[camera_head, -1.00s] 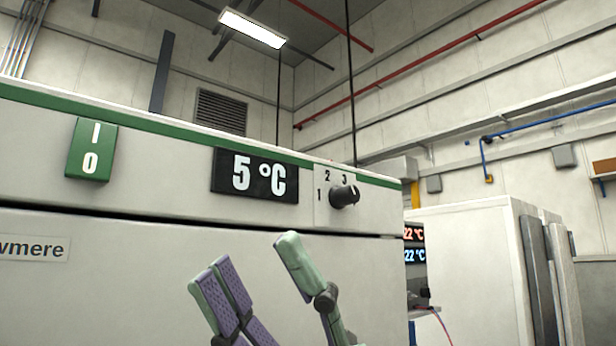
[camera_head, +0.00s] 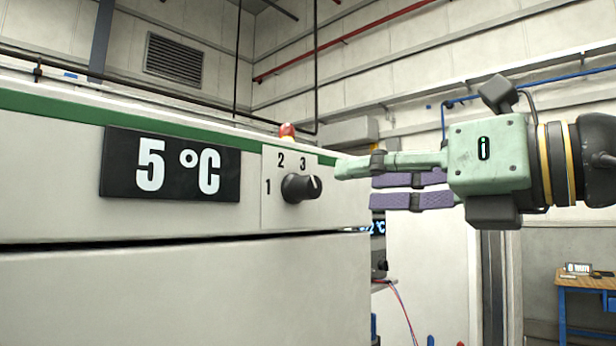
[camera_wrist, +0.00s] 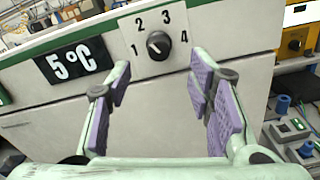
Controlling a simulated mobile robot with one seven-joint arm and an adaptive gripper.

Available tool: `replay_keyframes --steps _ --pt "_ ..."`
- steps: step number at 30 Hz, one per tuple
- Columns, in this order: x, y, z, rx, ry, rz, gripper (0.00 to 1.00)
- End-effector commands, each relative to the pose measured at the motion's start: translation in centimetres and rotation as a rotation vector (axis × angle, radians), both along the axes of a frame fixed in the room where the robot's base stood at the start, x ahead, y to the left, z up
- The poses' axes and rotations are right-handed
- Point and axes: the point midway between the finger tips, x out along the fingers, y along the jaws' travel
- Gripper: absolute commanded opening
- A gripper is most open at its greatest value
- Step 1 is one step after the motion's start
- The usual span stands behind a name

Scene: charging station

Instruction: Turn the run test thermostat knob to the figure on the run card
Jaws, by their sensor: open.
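The thermostat knob (camera_head: 301,188) is black and round, on a pale plate (camera_head: 270,218) on the white cabinet front. In the wrist view the knob (camera_wrist: 158,44) has the figures 1 to 4 around it. A white mark shows on it, but I cannot tell surely which figure it points to. A black display (camera_head: 171,165) left of it reads 5 °C. My gripper (camera_head: 364,184) is open, just right of the knob in the head view. In the wrist view my gripper (camera_wrist: 160,74) has its fingers spread below the knob, apart from it. I cannot make out a run card.
The white cabinet (camera_head: 180,285) with a green top strip fills the left. Beyond its right edge are another display (camera_head: 377,228) and cables. A wooden-topped blue bench (camera_head: 588,280) stands far right. In the wrist view, benchtop equipment (camera_wrist: 291,130) lies at right.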

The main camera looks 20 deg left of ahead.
Motion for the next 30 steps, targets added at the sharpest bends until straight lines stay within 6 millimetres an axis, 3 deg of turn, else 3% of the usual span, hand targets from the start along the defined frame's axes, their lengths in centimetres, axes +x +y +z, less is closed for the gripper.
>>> replay_keyframes --steps 6,13,26,30 --pt "1.3 4.2 0.3 -0.003 -0.002 0.006 0.47" --pt "2.5 7.4 0.2 -0.001 -0.004 0.006 0.47" --pt "2.9 8.4 0.0 0.001 -0.004 0.006 0.47" --pt "2.9 8.4 0.0 0.001 -0.004 0.006 0.39"
